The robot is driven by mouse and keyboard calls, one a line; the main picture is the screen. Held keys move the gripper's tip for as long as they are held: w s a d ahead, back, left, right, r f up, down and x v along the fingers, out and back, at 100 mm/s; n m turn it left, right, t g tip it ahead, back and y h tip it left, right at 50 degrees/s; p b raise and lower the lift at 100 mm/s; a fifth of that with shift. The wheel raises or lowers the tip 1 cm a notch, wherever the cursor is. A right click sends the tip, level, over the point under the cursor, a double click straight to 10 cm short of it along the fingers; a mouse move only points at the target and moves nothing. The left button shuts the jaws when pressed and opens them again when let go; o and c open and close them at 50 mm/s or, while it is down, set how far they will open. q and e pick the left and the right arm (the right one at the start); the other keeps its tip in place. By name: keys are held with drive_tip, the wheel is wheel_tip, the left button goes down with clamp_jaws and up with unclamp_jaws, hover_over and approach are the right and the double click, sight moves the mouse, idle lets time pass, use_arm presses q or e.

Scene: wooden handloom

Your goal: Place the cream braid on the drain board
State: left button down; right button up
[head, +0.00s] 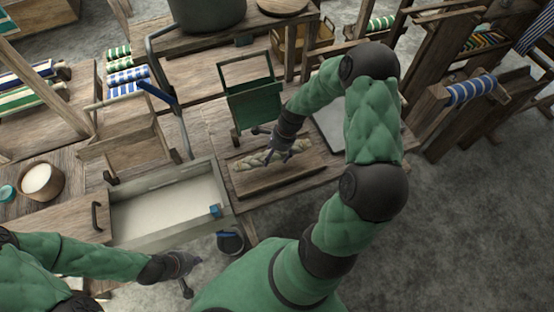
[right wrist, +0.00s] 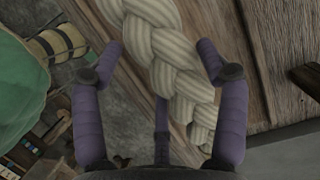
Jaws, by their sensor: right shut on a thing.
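The cream braid (head: 256,159) is a thick plaited length over a wooden board (head: 283,184) with a dark front edge, right of the trough. My right gripper (head: 276,154) is shut on the braid near its right part. In the right wrist view the braid (right wrist: 176,58) runs between the two purple fingers (right wrist: 165,65), with wood grain behind it. I cannot tell whether the braid touches the board. My left gripper (head: 192,276) is empty in front of the trough, its fingers spread apart.
A shallow trough (head: 122,238) with pale contents stands left of the board. A green box-like holder (head: 254,103) stands just behind the braid. A grey flat plate (head: 330,125) lies to the right, partly behind my right arm. A dark bucket (head: 231,241) stands below the trough's right corner.

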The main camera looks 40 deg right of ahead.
sight(277, 158)
drive_tip(key=shift+w+d+f, duration=0.1)
drive_tip(key=shift+d+f, duration=0.45)
drive_tip(key=shift+f, duration=0.05)
drive_tip(key=shift+d+f+b, duration=0.15)
drive_tip(key=shift+f+b, duration=0.25)
drive_tip(key=shift+f, duration=1.3)
drive_tip(key=shift+f, duration=0.15)
drive_tip(key=o, duration=1.6)
drive_tip(key=shift+r, duration=0.3)
drive_tip(key=p+v, duration=0.1)
drive_tip(key=v, duration=1)
drive_tip(key=shift+d+r+p, duration=0.2)
drive_tip(key=shift+r+p, duration=0.1)
drive_tip(key=shift+p, duration=0.05)
